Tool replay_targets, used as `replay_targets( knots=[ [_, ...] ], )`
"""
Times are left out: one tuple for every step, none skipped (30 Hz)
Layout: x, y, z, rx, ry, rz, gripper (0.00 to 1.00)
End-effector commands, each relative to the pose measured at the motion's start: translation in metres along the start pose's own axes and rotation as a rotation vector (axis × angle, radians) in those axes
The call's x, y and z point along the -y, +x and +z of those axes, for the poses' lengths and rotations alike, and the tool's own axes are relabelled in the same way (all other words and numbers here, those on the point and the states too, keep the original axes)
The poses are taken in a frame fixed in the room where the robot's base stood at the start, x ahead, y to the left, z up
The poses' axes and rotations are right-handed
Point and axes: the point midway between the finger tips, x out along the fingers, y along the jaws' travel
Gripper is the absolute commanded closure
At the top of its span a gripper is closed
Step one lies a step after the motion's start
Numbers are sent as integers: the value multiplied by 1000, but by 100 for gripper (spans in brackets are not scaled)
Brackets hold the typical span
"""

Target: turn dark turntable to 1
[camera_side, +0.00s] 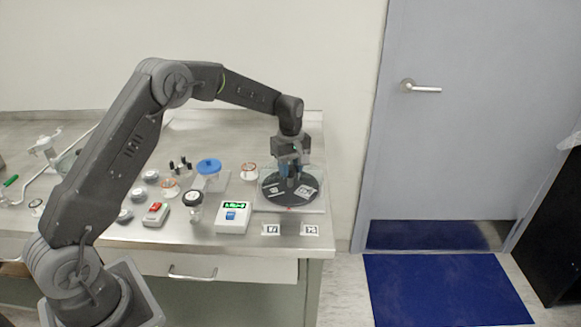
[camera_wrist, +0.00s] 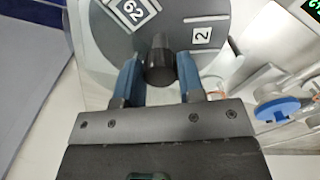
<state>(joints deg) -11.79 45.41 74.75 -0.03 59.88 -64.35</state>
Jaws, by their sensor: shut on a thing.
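The dark turntable (camera_side: 274,198) is a round dark grey disc on a pale square base at the right end of the bench. In the wrist view the turntable (camera_wrist: 172,18) carries a black-and-white marker reading 62 (camera_wrist: 133,11) and a white label reading 2 (camera_wrist: 203,36). A black knob (camera_wrist: 160,60) stands up from the disc. My gripper (camera_side: 290,180) is over the disc, pointing down. In the wrist view its blue fingers (camera_wrist: 158,75) are on both sides of the knob, shut on it. No label reading 1 is readable.
A white box with a green display (camera_side: 233,217) stands left of the turntable. Two printed markers (camera_side: 271,229) lie at the bench's front edge. The bench ends just right of the turntable.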

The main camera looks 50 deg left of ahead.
Motion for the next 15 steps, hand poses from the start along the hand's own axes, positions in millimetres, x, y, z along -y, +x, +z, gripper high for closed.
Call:
replay_targets(
  knots=[
    [-1,-1,-2,-3,-24,4,100],
    [-1,-1,-2,-3,-39,4,100],
    [-1,-2,-2,-3,-59,4,100],
    [-1,-2,-2,-3,-73,4,100],
    [-1,-2,-2,-3,-89,4,100],
    [-1,-2,-2,-3,-108,4,100],
    [-1,-2,-2,-3,-124,4,100],
    [-1,-2,-2,-3,-138,4,100],
    [-1,-2,-2,-3,-159,5,100],
    [-1,-2,-2,-3,-173,5,100],
    [-1,-2,-2,-3,-189,5,100],
    [-1,-2,-2,-3,-209,5,100],
    [-1,-2,-2,-3,-224,5,100],
    [-1,-2,-2,-3,-238,5,100],
    [-1,-2,-2,-3,-258,5,100]
  ],
)
